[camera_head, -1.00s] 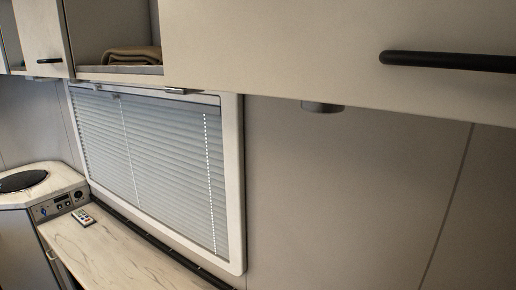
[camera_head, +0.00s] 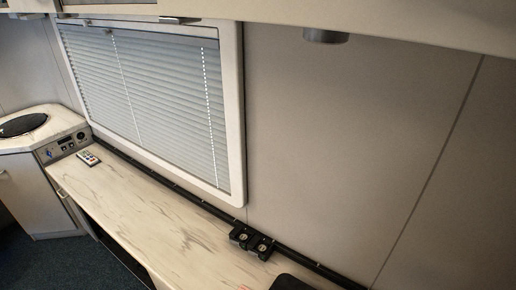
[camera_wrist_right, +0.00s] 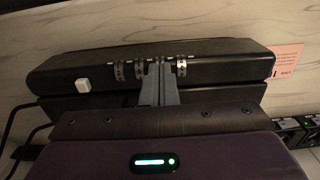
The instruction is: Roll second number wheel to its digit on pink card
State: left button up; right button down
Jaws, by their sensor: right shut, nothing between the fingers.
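In the right wrist view a long black case (camera_wrist_right: 220,57) lies on the marbled counter. Ringed metal number wheels (camera_wrist_right: 119,71) sit along its edge; their digits are too small to read. My right gripper (camera_wrist_right: 160,66) is shut and empty, its fingertips at the row of wheels between a wheel on the left (camera_wrist_right: 140,72) and one on the right (camera_wrist_right: 181,67). The fingers hide that part of the row; I cannot tell whether they touch a wheel. The pink card (camera_wrist_right: 287,61) lies at the right end of the case, its print unreadable. My left gripper is not in view.
A white button (camera_wrist_right: 83,86) sits on the case's left part. Black sockets (camera_head: 251,241) sit by the wall. A blind-covered window (camera_head: 150,90) is above.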

dwell(0.5)
jog(key=shift+r, duration=2.5)
